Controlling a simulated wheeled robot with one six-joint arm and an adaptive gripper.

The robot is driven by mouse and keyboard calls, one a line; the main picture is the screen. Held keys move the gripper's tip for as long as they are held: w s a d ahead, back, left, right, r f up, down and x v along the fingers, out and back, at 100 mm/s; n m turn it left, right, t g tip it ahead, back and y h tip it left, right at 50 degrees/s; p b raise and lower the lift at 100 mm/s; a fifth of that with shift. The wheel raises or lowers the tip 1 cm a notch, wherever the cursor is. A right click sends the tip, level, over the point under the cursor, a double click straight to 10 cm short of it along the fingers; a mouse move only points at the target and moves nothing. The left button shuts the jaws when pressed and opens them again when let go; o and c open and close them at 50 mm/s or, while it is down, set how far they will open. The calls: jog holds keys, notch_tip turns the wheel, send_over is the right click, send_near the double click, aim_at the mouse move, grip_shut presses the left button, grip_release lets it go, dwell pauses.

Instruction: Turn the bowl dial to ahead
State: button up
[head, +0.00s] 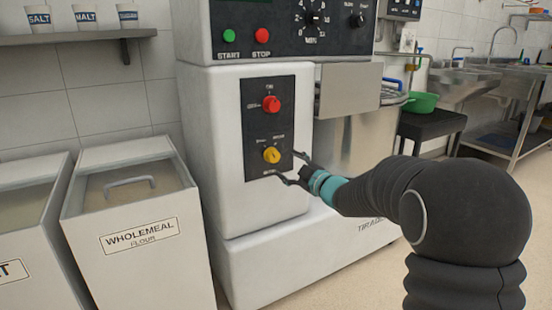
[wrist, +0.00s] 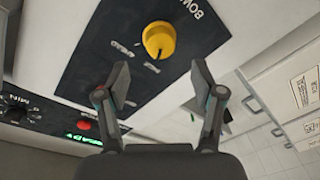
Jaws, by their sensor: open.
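The bowl dial is a round yellow knob (head: 271,155) on a black panel (head: 256,129) on the front of the white machine. In the wrist view the yellow knob (wrist: 158,40) shows near the top centre, with a dark mark at its lower edge. A label beginning "BOW" and a word like "AHEAD" stand beside it; the other small lettering is hard to read. My gripper (head: 287,166) is open, its fingers just in front of and to the right of the knob. In the wrist view my gripper's two fingertips (wrist: 160,68) are spread apart below the knob, with nothing between them.
A red knob (head: 271,104) sits above the yellow one on the same panel. Higher up are a green start button (head: 229,36) and a red stop button (head: 263,36). A steel bowl (head: 345,135) stands right of the panel; flour bins (head: 140,240) stand left.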

aim_at(275, 157)
jog(key=x, duration=0.7)
jog(key=shift+a, duration=0.1)
jog(key=c, duration=1.1)
